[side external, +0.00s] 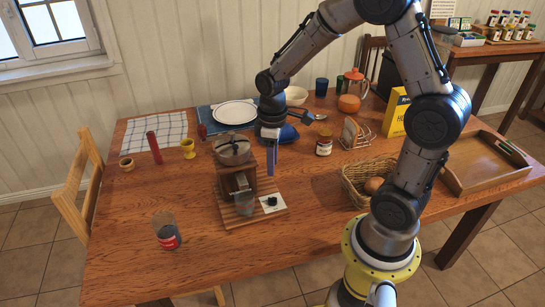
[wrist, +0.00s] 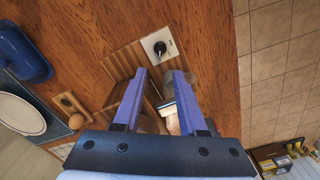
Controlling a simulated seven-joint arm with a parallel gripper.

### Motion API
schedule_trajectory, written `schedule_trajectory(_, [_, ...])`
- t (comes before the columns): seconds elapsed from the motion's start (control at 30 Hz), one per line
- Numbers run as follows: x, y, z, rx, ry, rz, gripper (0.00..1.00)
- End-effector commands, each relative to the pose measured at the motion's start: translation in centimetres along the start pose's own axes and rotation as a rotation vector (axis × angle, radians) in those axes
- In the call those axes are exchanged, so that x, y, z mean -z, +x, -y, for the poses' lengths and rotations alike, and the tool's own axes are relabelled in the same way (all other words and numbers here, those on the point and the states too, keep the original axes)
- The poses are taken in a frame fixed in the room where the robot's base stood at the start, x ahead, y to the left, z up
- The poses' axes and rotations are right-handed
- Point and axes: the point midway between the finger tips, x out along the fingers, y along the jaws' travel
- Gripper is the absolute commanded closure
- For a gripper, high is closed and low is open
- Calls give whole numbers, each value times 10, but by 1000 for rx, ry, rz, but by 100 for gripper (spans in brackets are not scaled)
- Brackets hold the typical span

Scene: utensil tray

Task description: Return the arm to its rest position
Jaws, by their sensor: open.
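My gripper (side external: 271,172) hangs over the middle of the table, fingers pointing down, just right of a wooden coffee grinder (side external: 236,183) with a metal top. In the wrist view its two blue-purple fingers (wrist: 160,75) are apart, with nothing held between them. The grinder stands on a slatted wooden base with a black knob (side external: 271,201) on a white plate; the knob also shows in the wrist view (wrist: 160,47) beyond the fingertips. The gripper hides part of the grinder in the wrist view. A wooden tray (side external: 462,188) lies at the table's right end.
A glass jar with a red label (side external: 167,232) stands at front left. A wicker basket (side external: 355,190) with brown contents sits beside my arm. A jam jar (side external: 324,143), toast rack (side external: 355,137) and yellow box (side external: 394,112) stand to the right. The front left tabletop is mostly clear.

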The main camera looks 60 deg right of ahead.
Motion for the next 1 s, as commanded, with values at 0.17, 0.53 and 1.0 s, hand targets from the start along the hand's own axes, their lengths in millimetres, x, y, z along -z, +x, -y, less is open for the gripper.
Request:
schedule_trajectory(0.17, [0, -12, 0, -1, 0, -1, 59])
schedule_trajectory(0.53, [1, -15, 2, -2, -6, -4, 59])
schedule_trajectory(1.0, [-37, -162, 73, -157, -23, -391, 59])
